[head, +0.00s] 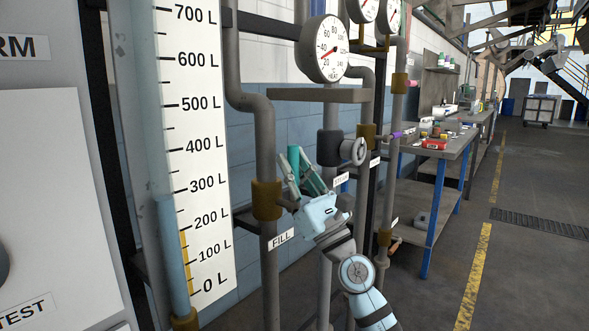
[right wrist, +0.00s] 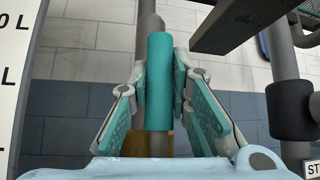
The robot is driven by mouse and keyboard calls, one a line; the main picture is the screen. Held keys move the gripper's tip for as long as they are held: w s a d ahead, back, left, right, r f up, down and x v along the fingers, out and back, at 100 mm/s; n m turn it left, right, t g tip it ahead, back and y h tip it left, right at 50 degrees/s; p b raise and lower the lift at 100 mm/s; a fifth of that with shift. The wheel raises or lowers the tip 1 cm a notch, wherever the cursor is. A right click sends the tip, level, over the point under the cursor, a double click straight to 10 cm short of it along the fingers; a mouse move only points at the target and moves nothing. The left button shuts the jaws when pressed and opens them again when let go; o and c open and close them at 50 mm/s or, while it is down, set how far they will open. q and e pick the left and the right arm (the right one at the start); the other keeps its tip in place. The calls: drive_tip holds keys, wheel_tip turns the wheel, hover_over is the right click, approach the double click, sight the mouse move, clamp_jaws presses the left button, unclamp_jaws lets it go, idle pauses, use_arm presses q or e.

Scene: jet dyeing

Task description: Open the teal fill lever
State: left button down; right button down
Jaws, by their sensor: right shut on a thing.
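The teal fill lever (head: 294,160) stands upright beside the grey fill pipe, near the brass valve body (head: 266,200) and above the FILL label (head: 281,239). My right gripper (head: 299,163) is shut on the lever. In the right wrist view the teal lever (right wrist: 159,75) rises between the fingers of my right gripper (right wrist: 161,85), with one finger on each side. My left gripper is not in view.
A level gauge (head: 200,150) marked in litres stands at the left. A dial (head: 323,48) and a grey shelf plate (head: 318,95) are above my right gripper. A dark round valve (head: 329,148) is just right of it.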

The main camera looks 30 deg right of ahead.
drive_tip(key=shift+f, duration=0.1)
drive_tip(key=c, duration=1.5)
unclamp_jaws()
drive_tip(key=shift+a, duration=0.1)
drive_tip(key=shift+o, duration=0.2)
drive_tip(key=shift+s, duration=0.1)
drive_tip(key=shift+s+f, duration=0.3)
drive_tip(key=shift+f, duration=0.1)
drive_tip(key=s+d, duration=0.2)
drive_tip(key=s, duration=0.9)
drive_tip(key=shift+s+d, duration=0.2)
drive_tip(key=shift+s, duration=0.2)
